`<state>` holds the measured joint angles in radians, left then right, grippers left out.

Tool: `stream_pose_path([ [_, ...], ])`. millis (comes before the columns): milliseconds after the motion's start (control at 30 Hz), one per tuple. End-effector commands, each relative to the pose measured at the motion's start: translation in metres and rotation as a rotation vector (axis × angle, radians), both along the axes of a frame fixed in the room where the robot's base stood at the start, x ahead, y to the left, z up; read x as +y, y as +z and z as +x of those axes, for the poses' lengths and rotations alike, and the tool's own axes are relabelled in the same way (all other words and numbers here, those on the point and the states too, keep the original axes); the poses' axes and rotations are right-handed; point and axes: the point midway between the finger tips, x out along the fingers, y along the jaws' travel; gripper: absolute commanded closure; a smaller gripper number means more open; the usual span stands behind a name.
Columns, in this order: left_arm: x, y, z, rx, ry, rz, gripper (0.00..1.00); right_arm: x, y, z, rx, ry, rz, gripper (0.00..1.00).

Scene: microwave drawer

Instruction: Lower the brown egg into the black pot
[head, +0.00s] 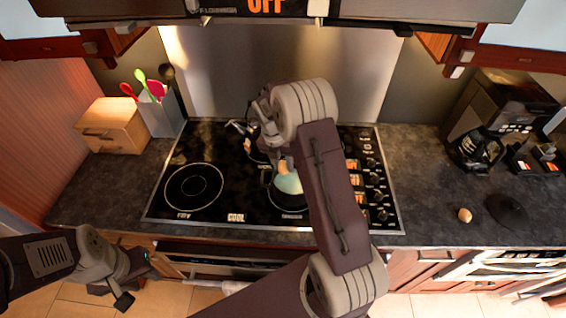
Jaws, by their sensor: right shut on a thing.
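The black pot (270,197) sits on the front middle burner of the cooktop, with pale blue-green contents showing inside. My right gripper (281,160) comes down over the pot and is mostly hidden behind my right arm. It is shut on a tan-brown rounded thing, the brown egg (283,168), at the pot's far side. I cannot tell whether the egg touches the contents. My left gripper (138,282) is low at the left, in front of the counter, open and empty.
A small tan round object (464,215) lies on the right counter beside a black lid (508,211). A coffee maker (478,148) stands behind them. A utensil holder (163,115) and wooden box (112,124) stand at left. The front left burner (194,187) is bare.

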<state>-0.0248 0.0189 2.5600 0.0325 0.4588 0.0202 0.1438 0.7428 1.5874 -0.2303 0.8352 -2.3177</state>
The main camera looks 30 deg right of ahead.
Motion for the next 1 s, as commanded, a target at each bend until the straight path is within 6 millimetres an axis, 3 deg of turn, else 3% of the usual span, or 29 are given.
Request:
stream_pose_path([
  [1000,0.0,-0.031,0.0,0.0,0.0,0.0,0.64,0.0,-0.062,0.0,0.001,0.0,-0.001,0.78],
])
